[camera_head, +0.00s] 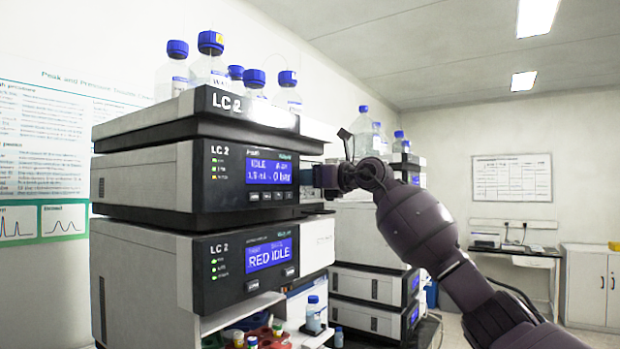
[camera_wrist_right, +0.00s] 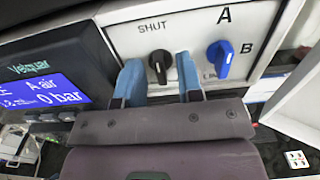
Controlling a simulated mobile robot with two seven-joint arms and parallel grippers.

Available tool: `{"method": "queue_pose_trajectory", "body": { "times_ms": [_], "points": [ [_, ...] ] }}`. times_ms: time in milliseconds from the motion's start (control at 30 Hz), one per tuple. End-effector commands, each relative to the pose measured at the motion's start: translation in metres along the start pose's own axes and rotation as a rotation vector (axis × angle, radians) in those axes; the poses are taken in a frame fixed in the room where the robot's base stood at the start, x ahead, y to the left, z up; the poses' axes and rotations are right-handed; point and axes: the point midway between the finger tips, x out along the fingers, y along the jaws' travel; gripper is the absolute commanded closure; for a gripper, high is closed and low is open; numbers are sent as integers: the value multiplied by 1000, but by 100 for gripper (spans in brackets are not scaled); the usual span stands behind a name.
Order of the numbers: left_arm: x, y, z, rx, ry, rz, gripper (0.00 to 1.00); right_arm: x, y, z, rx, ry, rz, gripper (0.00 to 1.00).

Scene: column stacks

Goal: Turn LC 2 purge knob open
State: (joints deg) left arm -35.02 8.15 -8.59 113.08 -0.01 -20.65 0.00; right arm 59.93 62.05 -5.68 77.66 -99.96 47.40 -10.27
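The LC 2 stack (camera_head: 222,171) stands at the left in the head view, and its pump module reads IDLE and 0 bar. In the right wrist view, a black knob (camera_wrist_right: 158,66) sits on a white panel below the label SHUT, its grip roughly upright. My right gripper (camera_wrist_right: 160,80) has its blue fingers on either side of this knob, with a narrow gap; I cannot tell if they touch it. In the head view the right gripper (camera_head: 325,177) is at the pump module's right side, and the knob is hidden there. My left gripper is out of view.
A blue knob (camera_wrist_right: 220,58) marked A and B sits close to the right of the black knob. Bottles (camera_head: 208,68) with blue caps stand on top of the stack. Another instrument stack (camera_head: 370,285) stands behind my right arm.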

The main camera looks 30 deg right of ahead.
Motion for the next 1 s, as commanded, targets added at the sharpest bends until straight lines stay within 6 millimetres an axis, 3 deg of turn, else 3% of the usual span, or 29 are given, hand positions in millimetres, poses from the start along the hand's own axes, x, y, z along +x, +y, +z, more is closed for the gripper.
{"method": "queue_pose_trajectory", "body": {
  "times_ms": [33, 200, 633, 1000],
  "points": [
    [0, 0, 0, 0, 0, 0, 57, 0, 0, 0, 0, 0, 0, 74],
    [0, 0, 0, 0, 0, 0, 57, 0, 0, 0, 0, 0, 0, 100],
    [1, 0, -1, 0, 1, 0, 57, -1, 0, 0, -52, 0, -1, 100],
    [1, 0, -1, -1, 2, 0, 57, -1, 1, 0, -318, 1, -1, 100]
  ]
}}
